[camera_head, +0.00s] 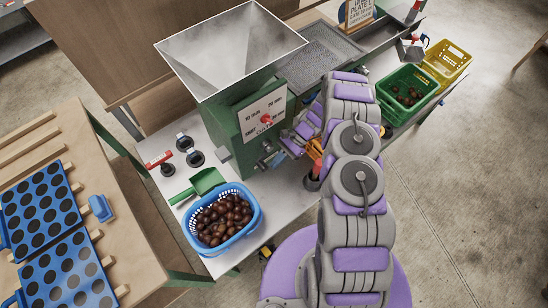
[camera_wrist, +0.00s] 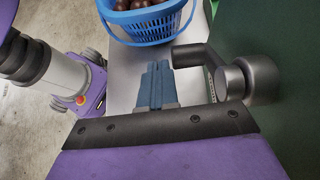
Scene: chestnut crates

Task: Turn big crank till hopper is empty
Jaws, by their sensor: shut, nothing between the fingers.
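The metal hopper (camera_head: 232,50) sits on top of the green machine (camera_head: 228,118). Its visible inner walls are bare, with no chestnuts showing; its very bottom is hard to make out. A dark grey crank (camera_wrist: 245,82) with a round hub and bent arm sticks out of the green wall at the right of the wrist view. My gripper (camera_wrist: 156,68) has its blue fingers shut together and empty, left of the crank and apart from its hub. In the head view my arm partly covers the crank area. The blue basket (camera_head: 254,232) full of chestnuts stands below the machine front.
A green scoop (camera_head: 205,183) lies beside the basket. A red-handled tool (camera_head: 160,160) and dark round pieces (camera_head: 190,150) stand on the bench at left. Green (camera_head: 407,84) and yellow (camera_head: 452,62) crates sit at the far right. A side table holds blue perforated trays (camera_head: 40,208).

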